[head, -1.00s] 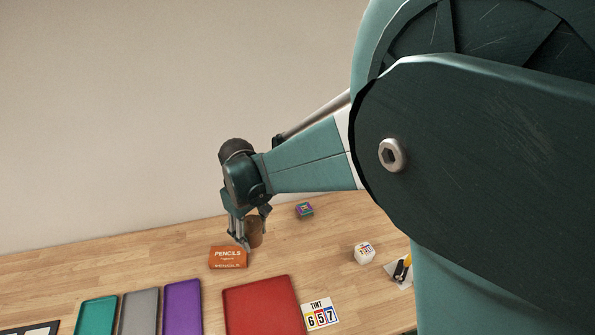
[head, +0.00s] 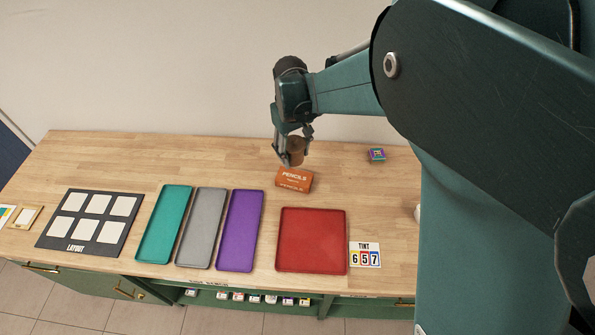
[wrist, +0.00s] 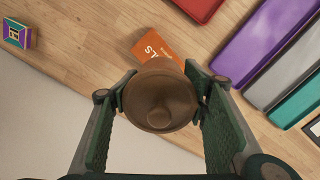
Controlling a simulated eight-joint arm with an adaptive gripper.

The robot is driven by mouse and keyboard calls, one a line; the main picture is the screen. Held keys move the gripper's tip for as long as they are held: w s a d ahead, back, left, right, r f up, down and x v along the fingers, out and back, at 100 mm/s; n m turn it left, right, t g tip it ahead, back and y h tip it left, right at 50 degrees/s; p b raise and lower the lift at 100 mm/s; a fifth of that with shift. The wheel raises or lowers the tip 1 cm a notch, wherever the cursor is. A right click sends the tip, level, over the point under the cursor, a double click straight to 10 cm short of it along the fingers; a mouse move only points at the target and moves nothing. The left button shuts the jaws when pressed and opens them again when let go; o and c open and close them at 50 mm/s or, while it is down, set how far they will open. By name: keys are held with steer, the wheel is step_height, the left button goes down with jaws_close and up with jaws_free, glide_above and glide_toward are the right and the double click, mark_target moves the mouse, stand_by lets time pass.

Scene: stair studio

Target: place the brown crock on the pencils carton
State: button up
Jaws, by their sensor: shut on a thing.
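The brown crock (head: 296,147) is held by my gripper (head: 293,158), which is shut on it. In the wrist view the crock (wrist: 158,97) sits between the two green finger pads, its lid and knob facing the camera. The orange pencils carton (head: 294,180) lies on the wooden table, just below and slightly in front of the crock in the head view. In the wrist view the carton (wrist: 152,42) shows beyond the crock, which hides part of it. I cannot tell whether the crock touches the carton.
A red tray (head: 311,240) lies in front of the carton, with purple (head: 240,230), grey (head: 202,228) and teal (head: 164,225) trays to its left. A small purple-green box (head: 377,155) stands to the right. A tint card (head: 364,254) lies beside the red tray.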

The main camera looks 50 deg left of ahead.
glide_above(295, 177)
steer(key=shift+f, duration=2.95)
steer(key=shift+f, duration=0.1)
steer(key=shift+f, duration=1.8)
steer(key=shift+f, duration=0.15)
steer(key=o, duration=1.2)
steer(key=shift+o, duration=0.2)
steer(key=shift+a+r, duration=0.15)
steer(key=shift+r, duration=2.95)
steer(key=shift+a+r, duration=0.1)
steer(key=shift+r, duration=2.95)
